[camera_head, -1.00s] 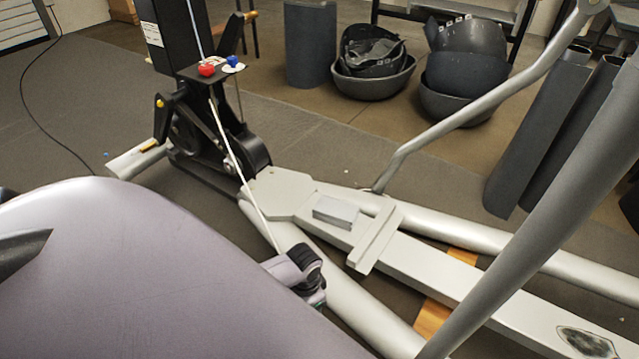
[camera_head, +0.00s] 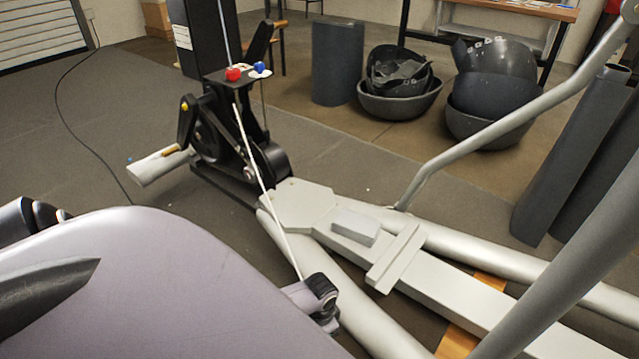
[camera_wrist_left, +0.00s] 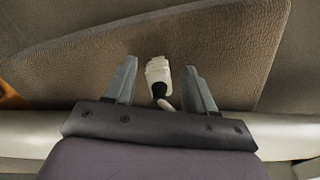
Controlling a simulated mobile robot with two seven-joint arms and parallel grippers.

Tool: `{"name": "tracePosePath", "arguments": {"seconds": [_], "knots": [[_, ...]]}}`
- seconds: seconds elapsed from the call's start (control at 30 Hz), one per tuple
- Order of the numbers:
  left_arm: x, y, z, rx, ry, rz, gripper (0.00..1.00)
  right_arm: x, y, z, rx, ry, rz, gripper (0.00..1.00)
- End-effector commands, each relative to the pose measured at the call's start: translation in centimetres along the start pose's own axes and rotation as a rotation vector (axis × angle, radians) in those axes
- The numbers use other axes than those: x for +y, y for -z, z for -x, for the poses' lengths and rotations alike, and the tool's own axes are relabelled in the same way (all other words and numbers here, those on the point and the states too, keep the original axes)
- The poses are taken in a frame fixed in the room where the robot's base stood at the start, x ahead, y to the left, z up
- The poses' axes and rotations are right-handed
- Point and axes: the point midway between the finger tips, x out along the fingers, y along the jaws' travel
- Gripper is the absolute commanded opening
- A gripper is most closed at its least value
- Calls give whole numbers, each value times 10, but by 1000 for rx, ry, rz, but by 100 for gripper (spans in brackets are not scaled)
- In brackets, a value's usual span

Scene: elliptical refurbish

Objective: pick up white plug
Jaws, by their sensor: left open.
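The white plug (camera_wrist_left: 158,70) shows in the left wrist view, with a black part below it and a short white curved piece beside that. It is over a brown textured panel (camera_wrist_left: 222,45); whether it touches the panel I cannot tell. My left gripper (camera_wrist_left: 160,64) is open, with one grey finger on each side of the plug and gaps between. The fingers are not closed on it. In the head view I cannot make out the plug or the left gripper's fingers. My right gripper is in neither view.
In the head view, a grey elliptical frame (camera_head: 455,275) with long tubes crosses the floor. A black upright (camera_head: 200,40) has red (camera_head: 233,74) and blue (camera_head: 260,67) knobs near it. Dark tubs (camera_head: 400,100) stand behind. Open floor (camera_head: 110,110) lies at the left.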

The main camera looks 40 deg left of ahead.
Motion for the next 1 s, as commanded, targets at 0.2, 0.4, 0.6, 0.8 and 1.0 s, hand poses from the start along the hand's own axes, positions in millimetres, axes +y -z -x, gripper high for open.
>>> {"name": "tracePosePath", "arguments": {"seconds": [0.2, 0.4, 0.6, 0.8, 1.0], "knots": [[0, 0, 1, 0, -1, 0, 16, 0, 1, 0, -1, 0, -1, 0], [0, 0, 1, 0, -1, 0, 0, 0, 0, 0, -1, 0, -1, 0], [0, 0, 3, 0, -1, 0, 0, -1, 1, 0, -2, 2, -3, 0], [0, 0, 16, 0, -1, 0, 0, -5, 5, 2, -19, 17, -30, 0], [0, 0, 49, 1, 0, -1, 0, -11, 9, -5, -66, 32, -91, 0]]}}
